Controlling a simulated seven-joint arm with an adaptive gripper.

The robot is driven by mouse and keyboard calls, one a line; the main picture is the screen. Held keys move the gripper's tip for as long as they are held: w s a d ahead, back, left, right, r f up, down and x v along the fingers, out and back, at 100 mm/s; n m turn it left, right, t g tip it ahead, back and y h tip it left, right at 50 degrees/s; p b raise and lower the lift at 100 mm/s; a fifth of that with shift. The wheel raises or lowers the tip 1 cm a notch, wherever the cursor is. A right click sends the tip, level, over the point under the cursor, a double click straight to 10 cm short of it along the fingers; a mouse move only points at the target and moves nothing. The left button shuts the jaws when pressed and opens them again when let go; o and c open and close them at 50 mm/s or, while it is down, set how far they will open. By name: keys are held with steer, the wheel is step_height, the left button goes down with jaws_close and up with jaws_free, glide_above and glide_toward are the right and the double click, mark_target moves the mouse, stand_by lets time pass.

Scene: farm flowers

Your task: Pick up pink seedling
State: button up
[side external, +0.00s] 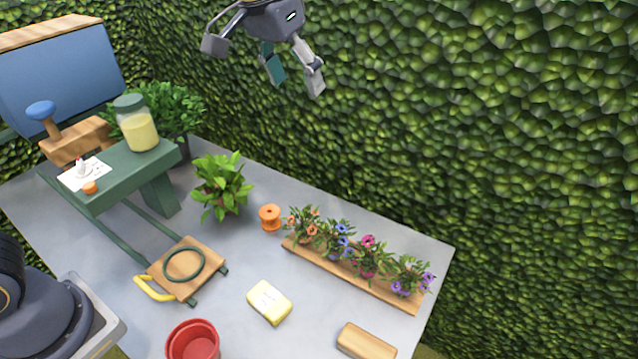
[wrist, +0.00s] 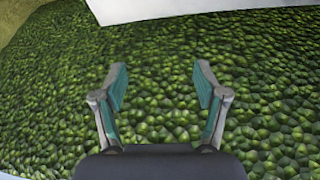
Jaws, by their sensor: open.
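The pink seedling (side external: 369,257) stands in a wooden tray (side external: 342,272) on the grey table in the side view. It is third from the left in a row, between a blue-flowered seedling (side external: 335,238) and a purple-flowered one (side external: 409,276). An orange-flowered seedling (side external: 301,224) is at the left end. My gripper (side external: 294,86) is open and empty, high above the table in front of the hedge. In the wrist view my gripper (wrist: 160,90) shows its two fingers apart with only hedge behind them. No seedling shows in the wrist view.
An orange spool (side external: 270,217) and a leafy green plant (side external: 221,186) stand left of the tray. A yellow packet (side external: 269,302), a red pot (side external: 192,341) and a wooden block (side external: 366,342) lie in front. A green bench (side external: 125,172) holds a jar (side external: 136,123). Hedge rises behind the table.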

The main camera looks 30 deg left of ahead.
steer(key=w+d+f+m+g, duration=0.15)
steer(key=w+d+f, duration=0.25)
steer(key=d+f, duration=0.5)
steer(key=m+g+y, duration=0.1)
steer(key=m+g, duration=0.1)
glide_above(368, 264)
step_height(368, 264, down, 13)
steer(key=f, duration=0.6)
steer(key=w+f, duration=0.1)
steer(key=f, duration=0.3)
steer(key=shift+d+f, duration=0.1)
steer(key=shift+d, duration=0.1)
steer(key=f, duration=0.5)
steer(key=shift+a+f, duration=0.35)
steer(key=shift+f, duration=0.05)
steer(key=c, duration=1.1)
